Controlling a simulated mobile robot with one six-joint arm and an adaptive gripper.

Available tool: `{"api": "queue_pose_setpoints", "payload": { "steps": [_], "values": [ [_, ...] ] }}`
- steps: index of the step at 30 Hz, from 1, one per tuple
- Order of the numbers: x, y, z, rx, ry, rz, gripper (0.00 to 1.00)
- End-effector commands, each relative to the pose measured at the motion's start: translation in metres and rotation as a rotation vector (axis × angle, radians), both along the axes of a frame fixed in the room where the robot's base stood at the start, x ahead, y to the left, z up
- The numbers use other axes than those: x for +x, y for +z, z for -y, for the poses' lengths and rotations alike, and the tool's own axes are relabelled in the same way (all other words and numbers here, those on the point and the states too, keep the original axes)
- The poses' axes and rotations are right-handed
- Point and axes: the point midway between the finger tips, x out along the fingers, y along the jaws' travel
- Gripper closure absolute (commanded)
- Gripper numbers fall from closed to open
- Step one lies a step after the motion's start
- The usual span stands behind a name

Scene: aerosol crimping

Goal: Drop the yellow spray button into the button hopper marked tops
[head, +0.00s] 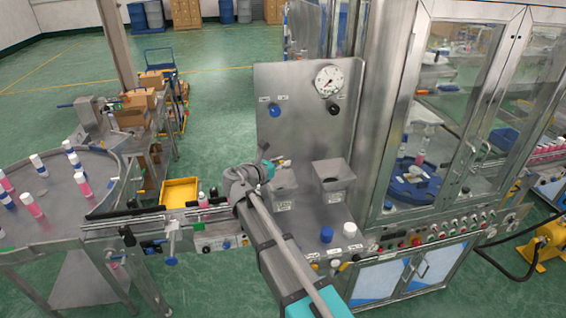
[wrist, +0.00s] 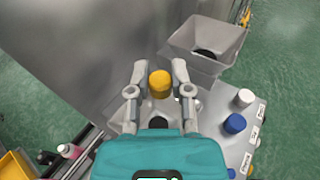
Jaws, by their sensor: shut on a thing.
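In the wrist view my gripper (wrist: 160,88) is shut on the yellow spray button (wrist: 160,82), which sits between the two fingertips. In the head view my gripper (head: 268,170) is at the left hopper (head: 286,182), and the button cannot be made out there. Two grey steel hoppers stand side by side against the upright panel. The right hopper (head: 333,172) is clear of my arm and also shows in the wrist view (wrist: 207,42), to the upper right of the button. The left one is mostly hidden by my gripper in the wrist view. Hopper labels are too small to read.
A blue cap (head: 326,235) and a white cap (head: 349,229) stand on the steel ledge right of my arm. The upright panel (head: 290,110) with a gauge rises behind the hoppers. A yellow bin (head: 180,192) and a conveyor lie to the left.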

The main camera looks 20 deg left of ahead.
Motion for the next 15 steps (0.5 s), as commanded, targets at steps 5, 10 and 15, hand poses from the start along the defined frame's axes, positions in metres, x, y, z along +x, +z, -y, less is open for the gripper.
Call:
{"api": "queue_pose_setpoints", "payload": {
  "steps": [5,10,15],
  "values": [
    [0.0,-0.016,0.0,0.0,0.0,0.0,0.86],
    [0.0,-0.028,0.001,0.0,-0.001,0.0,0.86],
    [0.0,-0.04,0.001,0.0,-0.001,0.0,0.86]
  ]
}}
